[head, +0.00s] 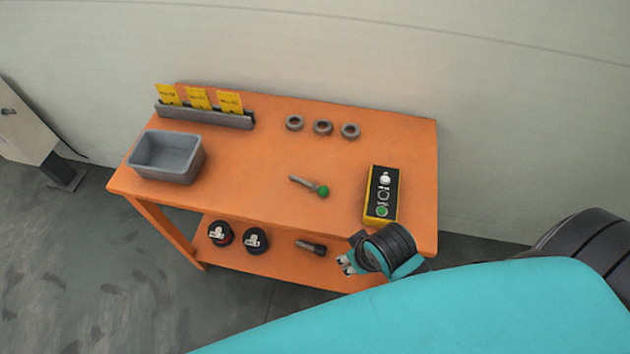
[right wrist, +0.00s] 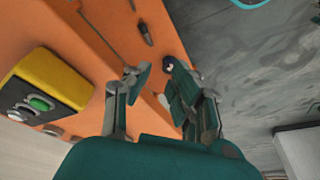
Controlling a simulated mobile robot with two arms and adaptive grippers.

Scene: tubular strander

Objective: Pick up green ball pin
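The green ball pin (head: 310,187) lies on the orange table top, a grey shaft with a green ball (head: 323,191) at its right end. My right gripper (head: 345,263) is at the table's front edge, to the right of and nearer than the pin, and apart from it. In the right wrist view its two fingers (right wrist: 160,85) stand apart with nothing between them, so it is open. I cannot make out the pin in the right wrist view. My left gripper is not in view.
A yellow-black button box (head: 371,207) stands right of the pin, near my right gripper; it also shows in the right wrist view (right wrist: 60,79). A grey bin (head: 140,160), yellow cards (head: 198,98) and several grey rings (head: 323,128) stand farther off. The lower shelf holds dark items (head: 256,240).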

